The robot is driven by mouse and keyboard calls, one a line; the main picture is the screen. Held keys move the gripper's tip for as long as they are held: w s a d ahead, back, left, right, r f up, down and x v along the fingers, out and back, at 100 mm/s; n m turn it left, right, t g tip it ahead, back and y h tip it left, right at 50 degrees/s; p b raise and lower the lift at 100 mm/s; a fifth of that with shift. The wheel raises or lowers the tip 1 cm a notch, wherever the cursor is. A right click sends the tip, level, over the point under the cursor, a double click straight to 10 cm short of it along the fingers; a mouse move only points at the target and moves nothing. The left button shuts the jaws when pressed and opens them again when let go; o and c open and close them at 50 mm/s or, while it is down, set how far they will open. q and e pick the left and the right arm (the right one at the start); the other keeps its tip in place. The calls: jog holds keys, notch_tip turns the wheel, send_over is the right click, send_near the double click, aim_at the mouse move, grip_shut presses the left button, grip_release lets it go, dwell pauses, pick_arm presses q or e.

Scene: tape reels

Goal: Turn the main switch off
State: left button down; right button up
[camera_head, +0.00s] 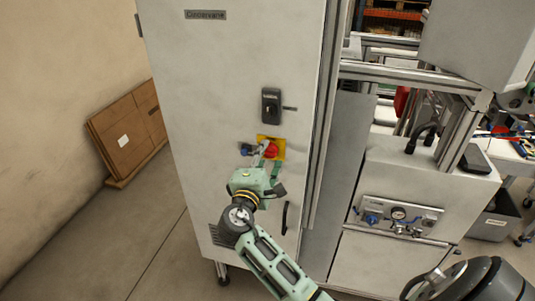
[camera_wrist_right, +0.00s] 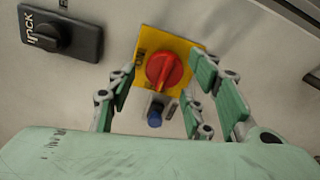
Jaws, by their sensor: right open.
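The main switch is a red rotary knob (camera_head: 271,150) on a yellow plate (camera_head: 279,143), mounted on the front of a grey cabinet (camera_head: 215,90). In the right wrist view the red knob (camera_wrist_right: 165,70) sits on its yellow plate (camera_wrist_right: 182,45), its raised grip tilted from upright. My right gripper (camera_head: 263,158) is in front of the switch. In the wrist view the open right gripper (camera_wrist_right: 168,88) has green finger pads on both sides of the knob, apart from it. My left gripper is not in view.
A black latch (camera_head: 271,105) is above the switch; it also shows in the wrist view (camera_wrist_right: 62,36). A small blue part (camera_wrist_right: 154,116) is just below the knob. A black handle (camera_head: 285,218) is lower on the cabinet. A gauge panel (camera_head: 398,216) is at right.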

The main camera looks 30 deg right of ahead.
jog(key=v, duration=1)
jog(key=shift+s, duration=0.15)
jog(key=shift+a, duration=0.1)
jog(key=w+a+f+n+y+b, duration=0.1)
jog(key=a+f+y+b, duration=0.15)
jog(key=f, duration=0.95)
jog(key=a+f+n+y+b, duration=0.1)
jog(key=f+y, duration=0.2)
jog(key=f, duration=0.8)
jog(key=s+a+f+g+y+b, duration=0.15)
jog(key=s+f, duration=0.25)
jog(key=f, duration=0.8)
jog(key=s+a+f+g+y+b, duration=0.1)
jog(key=s+f+g+y+b, duration=0.2)
jog(key=f, duration=0.9)
jog(key=s+a+f+m+g+y+b, duration=0.1)
jog(key=s+f+m+g+y+b, duration=0.2)
jog(key=s+f, duration=1.6)
jog(key=s+d+f+m+g+b, duration=0.1)
jog(key=s+f+m, duration=0.2)
jog(key=s, duration=0.7)
jog(key=s+d+f+m+g+b, duration=0.1)
jog(key=s+f+m+g+b, duration=0.1)
jog(key=s+f+m, duration=0.2)
jog(key=s+f, duration=0.3)
jog(key=s, duration=0.2)
jog(key=shift+s+f+y, duration=0.2)
jog(key=shift+s+y, duration=0.1)
jog(key=shift+s, duration=0.1)
